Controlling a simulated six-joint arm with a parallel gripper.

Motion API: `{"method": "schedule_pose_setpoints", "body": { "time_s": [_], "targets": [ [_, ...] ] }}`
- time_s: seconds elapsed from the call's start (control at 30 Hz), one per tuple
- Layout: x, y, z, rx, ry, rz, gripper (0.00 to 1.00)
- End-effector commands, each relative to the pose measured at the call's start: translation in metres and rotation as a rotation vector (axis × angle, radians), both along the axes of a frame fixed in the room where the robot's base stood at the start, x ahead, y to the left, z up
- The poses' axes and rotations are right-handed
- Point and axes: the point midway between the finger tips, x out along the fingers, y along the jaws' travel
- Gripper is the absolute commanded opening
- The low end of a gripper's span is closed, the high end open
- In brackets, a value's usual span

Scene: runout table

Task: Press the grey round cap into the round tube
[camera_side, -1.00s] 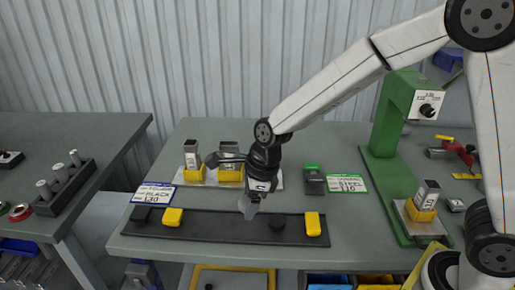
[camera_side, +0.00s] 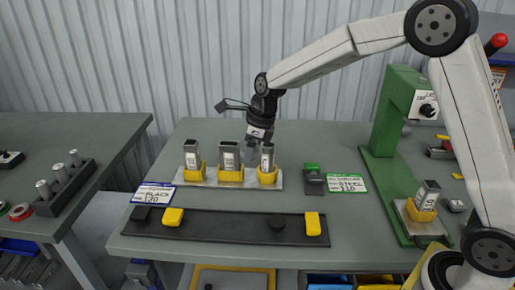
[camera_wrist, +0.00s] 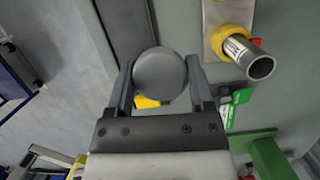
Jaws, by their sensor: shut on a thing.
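My gripper (camera_wrist: 160,85) is shut on the grey round cap (camera_wrist: 160,73), whose flat round face shows between the two fingers in the wrist view. The round tube (camera_wrist: 258,66) stands in a yellow holder to the right of the cap there, with its open end showing. In the side view the tube (camera_side: 267,158) is the rightmost of three on a metal plate. My gripper (camera_side: 253,150) is raised just left of it and seems apart from it. The cap is hard to make out in the side view.
Two other tubes (camera_side: 192,157) (camera_side: 228,156) stand in yellow holders on the plate. In front lies a black tray (camera_side: 215,228) with yellow blocks and a dark round piece. A green press (camera_side: 383,165) with another tube stands at right.

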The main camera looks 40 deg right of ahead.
Motion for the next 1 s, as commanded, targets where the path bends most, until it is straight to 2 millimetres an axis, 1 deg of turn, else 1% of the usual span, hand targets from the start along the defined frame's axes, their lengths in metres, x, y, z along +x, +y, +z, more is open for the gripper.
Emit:
{"method": "schedule_pose_setpoints", "body": {
  "time_s": [0.03,0.1,0.3,0.4,0.5,0.67,1.0],
  "targets": [
    [0.01,-0.015,0.004,-0.001,-0.002,-0.032,0.12],
    [0.022,-0.034,0.01,-0.001,-0.003,-0.074,0.12],
    [0.046,-0.084,0.025,-0.006,0.0,-0.176,0.12],
    [0.053,-0.102,0.031,-0.008,0.001,-0.214,0.12],
    [0.057,-0.115,0.034,-0.01,0.001,-0.238,0.12],
    [0.059,-0.123,0.037,-0.011,0.001,-0.254,0.12],
    [0.059,-0.123,0.037,-0.011,0.001,-0.254,0.12]
  ]
}}
